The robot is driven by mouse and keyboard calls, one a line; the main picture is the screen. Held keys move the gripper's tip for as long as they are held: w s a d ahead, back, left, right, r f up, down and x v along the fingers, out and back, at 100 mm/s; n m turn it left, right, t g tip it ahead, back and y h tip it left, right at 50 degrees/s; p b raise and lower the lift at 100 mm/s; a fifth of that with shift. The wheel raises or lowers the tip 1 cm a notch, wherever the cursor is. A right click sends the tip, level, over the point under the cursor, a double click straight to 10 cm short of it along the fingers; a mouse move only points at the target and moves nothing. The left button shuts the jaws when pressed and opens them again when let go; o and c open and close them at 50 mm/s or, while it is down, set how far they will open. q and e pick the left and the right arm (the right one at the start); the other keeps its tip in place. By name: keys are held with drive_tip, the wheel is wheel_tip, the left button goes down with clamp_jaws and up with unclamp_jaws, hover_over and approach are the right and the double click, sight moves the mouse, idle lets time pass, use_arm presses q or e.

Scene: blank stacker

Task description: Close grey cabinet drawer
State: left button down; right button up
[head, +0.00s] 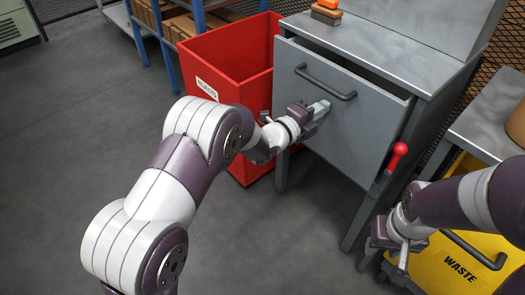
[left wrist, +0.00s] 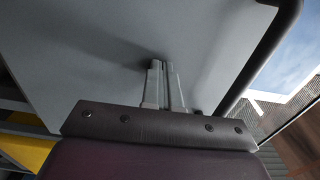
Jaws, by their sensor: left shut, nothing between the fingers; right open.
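The grey cabinet (head: 440,66) stands at the upper right in the head view. Its drawer (head: 342,128) has a grey front with a dark bar handle (head: 325,84), and a dark gap shows along the drawer's top edge, so it sits partly open. My left gripper (head: 320,107) is shut and empty, its fingertips at the drawer front below the handle. In the left wrist view the shut fingers (left wrist: 164,85) point at the flat grey drawer front (left wrist: 100,50); I cannot tell whether they touch it. My right gripper (head: 393,255) is open at the lower right, apart from the drawer.
A red bin (head: 228,62) stands left of the cabinet, close to my left gripper. A red-knobbed lever (head: 397,150) sticks out at the cabinet's right. A yellow waste bin (head: 452,262) stands near my right gripper. The floor (head: 60,130) at left is clear.

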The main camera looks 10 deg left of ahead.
sight(332, 99)
use_arm(q)
drive_tip(key=b+x, duration=0.1)
drive_tip(key=x, duration=0.4)
drive_tip(key=shift+a, duration=0.1)
drive_tip(key=shift+r, duration=0.3)
